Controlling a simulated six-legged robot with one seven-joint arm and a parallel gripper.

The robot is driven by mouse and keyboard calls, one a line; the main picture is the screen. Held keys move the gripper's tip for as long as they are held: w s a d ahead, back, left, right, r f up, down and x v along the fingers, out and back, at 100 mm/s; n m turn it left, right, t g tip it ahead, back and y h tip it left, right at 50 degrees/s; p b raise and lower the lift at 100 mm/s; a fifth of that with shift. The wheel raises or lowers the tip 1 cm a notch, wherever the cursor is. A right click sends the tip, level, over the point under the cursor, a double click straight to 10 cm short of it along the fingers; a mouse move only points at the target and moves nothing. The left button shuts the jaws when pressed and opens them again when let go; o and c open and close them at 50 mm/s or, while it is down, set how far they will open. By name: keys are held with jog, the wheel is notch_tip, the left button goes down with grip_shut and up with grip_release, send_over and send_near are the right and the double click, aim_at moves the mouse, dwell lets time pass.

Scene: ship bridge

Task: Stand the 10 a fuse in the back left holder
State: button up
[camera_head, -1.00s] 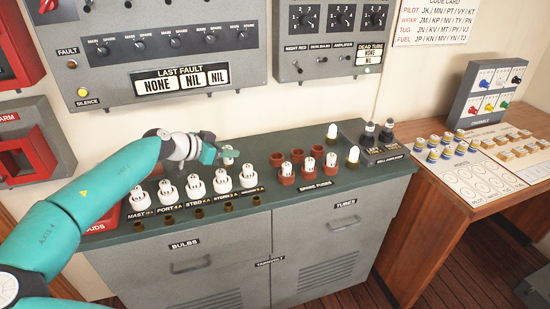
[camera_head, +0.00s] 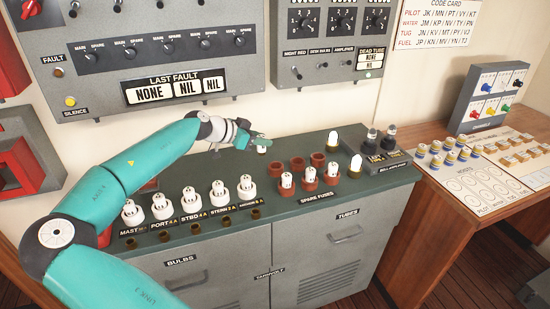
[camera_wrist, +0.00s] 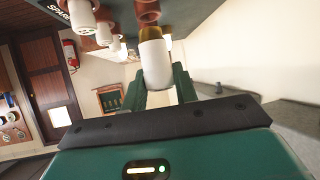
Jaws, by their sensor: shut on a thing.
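My gripper (camera_head: 262,141) is shut on a white fuse, seen in the wrist view (camera_wrist: 155,62) as a white cylinder with a brass end. Its rating cannot be read. In the head view only a small white part of the held fuse (camera_head: 262,150) shows below the fingers. The gripper is over the rear of the cabinet top, left of and behind the spare-fuse holders. The back left holder (camera_head: 275,169) is a red-brown cup that looks empty. More back-row cups (camera_head: 298,164) stand to its right. The front-row cups hold white fuses (camera_head: 286,181).
Several white fuse units (camera_head: 190,197) with labels line the front left of the green cabinet top (camera_head: 220,168). White bulbs (camera_head: 333,140) and a black bell-amplifier block (camera_head: 385,158) stand right. A grey fault panel (camera_head: 150,60) rises on the wall behind.

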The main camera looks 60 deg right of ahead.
jog(key=s+d+f, duration=0.2)
jog(key=d+f, duration=0.2)
jog(key=f, duration=0.1)
jog(key=shift+s+d+f, duration=0.15)
jog(key=shift+s+d, duration=0.05)
jog(key=shift+s, duration=0.2)
jog(key=shift+d+f, duration=0.2)
jog(key=shift+f, duration=0.8)
jog(key=shift+d+f, duration=0.15)
jog(key=shift+f, duration=0.8)
jog(key=o, duration=1)
jog(key=v, duration=1.2)
jog(key=shift+s, duration=0.15)
